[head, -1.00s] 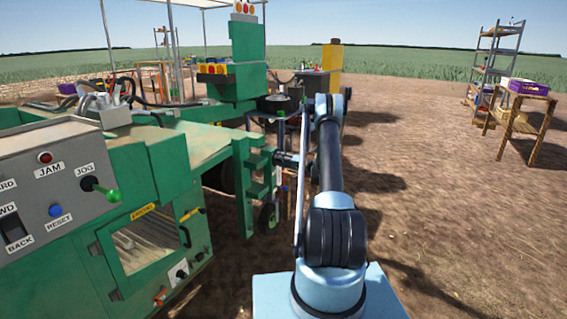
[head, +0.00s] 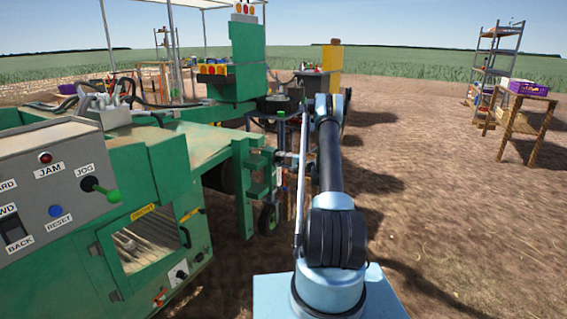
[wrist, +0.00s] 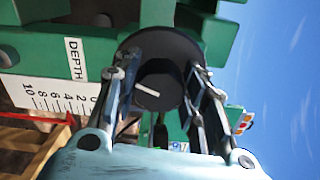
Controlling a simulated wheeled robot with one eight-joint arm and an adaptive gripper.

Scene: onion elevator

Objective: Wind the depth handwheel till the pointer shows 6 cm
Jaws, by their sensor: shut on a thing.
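The dark round depth handwheel (wrist: 180,48) fills the upper middle of the wrist view, against green machine steel. My gripper (wrist: 160,80) is shut on the handwheel's dark hub, one finger on each side. A short pale mark (wrist: 147,89) shows on the hub. The white DEPTH scale (wrist: 50,92) is at the left, turned on its side, numbered 10 to 0. A red pointer (wrist: 40,119) lies beside it, its tip seemingly near 4; the exact reading is too small to tell. In the head view my gripper (head: 281,158) is at the machine's green bracket; the handwheel is hard to make out there.
The green machine (head: 120,170) with its control panel (head: 50,185) stands at the left. A small support wheel (head: 268,217) is below the bracket. A wooden stand (head: 520,120) with a purple crate (head: 528,87) and a shelf rack (head: 497,60) are far right. The ground between is clear.

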